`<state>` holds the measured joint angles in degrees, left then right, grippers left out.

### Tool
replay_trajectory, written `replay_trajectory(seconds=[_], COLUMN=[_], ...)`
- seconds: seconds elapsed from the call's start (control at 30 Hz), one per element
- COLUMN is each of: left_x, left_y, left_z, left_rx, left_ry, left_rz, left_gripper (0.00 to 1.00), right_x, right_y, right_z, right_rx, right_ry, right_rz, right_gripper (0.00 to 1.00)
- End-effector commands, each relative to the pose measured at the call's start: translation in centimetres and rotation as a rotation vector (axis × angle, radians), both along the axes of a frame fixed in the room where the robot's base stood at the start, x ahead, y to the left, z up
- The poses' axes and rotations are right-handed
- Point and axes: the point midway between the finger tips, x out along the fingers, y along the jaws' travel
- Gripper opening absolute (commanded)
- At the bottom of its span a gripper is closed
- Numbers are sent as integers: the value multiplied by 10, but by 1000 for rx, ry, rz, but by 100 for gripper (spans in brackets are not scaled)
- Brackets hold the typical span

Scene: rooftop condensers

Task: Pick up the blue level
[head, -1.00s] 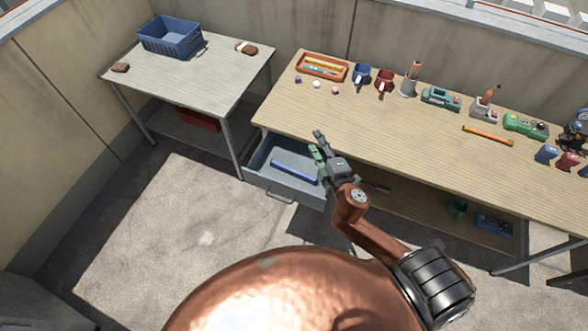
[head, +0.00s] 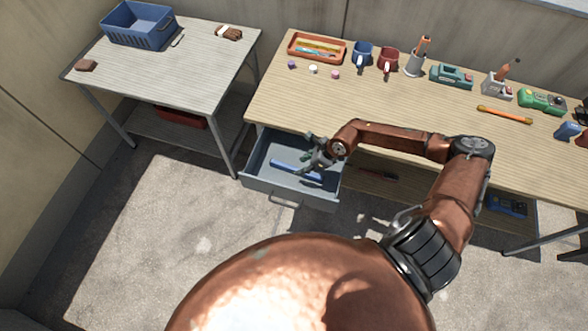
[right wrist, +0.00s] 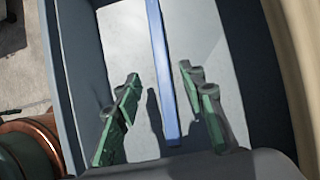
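The blue level (head: 290,168) is a long thin bar lying on the floor of the open grey drawer (head: 262,186) under the right workbench. In the right wrist view the level (right wrist: 160,70) runs lengthwise between the fingers, with its shadow beside it. My right gripper (head: 312,160) is over the drawer, its fingers pointing down into it. In the right wrist view its green-padded fingers (right wrist: 160,115) are spread apart on either side of the level, and nothing is held. My left gripper is not in view.
The wooden workbench (head: 400,125) overhangs the drawer's back. On it stand an orange tray (head: 318,59), mugs and tools. A blue basket (head: 128,34) is on the left table. The drawer's walls (right wrist: 68,60) flank the right gripper. The floor in front is clear.

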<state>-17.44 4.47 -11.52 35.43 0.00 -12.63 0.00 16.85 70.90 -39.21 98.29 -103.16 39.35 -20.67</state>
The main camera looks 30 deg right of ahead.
Motion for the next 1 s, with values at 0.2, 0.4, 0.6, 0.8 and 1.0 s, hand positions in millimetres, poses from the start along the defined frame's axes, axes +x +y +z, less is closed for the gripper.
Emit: replay_trajectory(seconds=[0.2, 0.4, 0.6, 0.8, 1.0], left_x=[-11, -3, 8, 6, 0], left_y=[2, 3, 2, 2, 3], left_z=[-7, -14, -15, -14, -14], left_rx=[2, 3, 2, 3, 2], left_ry=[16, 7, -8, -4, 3], left_rz=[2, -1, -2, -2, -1], left_gripper=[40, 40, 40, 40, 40], right_x=[8, 20, 24, 24, 24], right_y=[5, 13, 16, 17, 17], right_z=[-24, -50, -56, -56, -56], right_rx=[4, 6, 5, 5, 5], right_ry=[1, 1, -1, -1, -1], right_rz=[-5, -3, -2, 0, 0], right_gripper=[37, 37, 37, 34, 20])
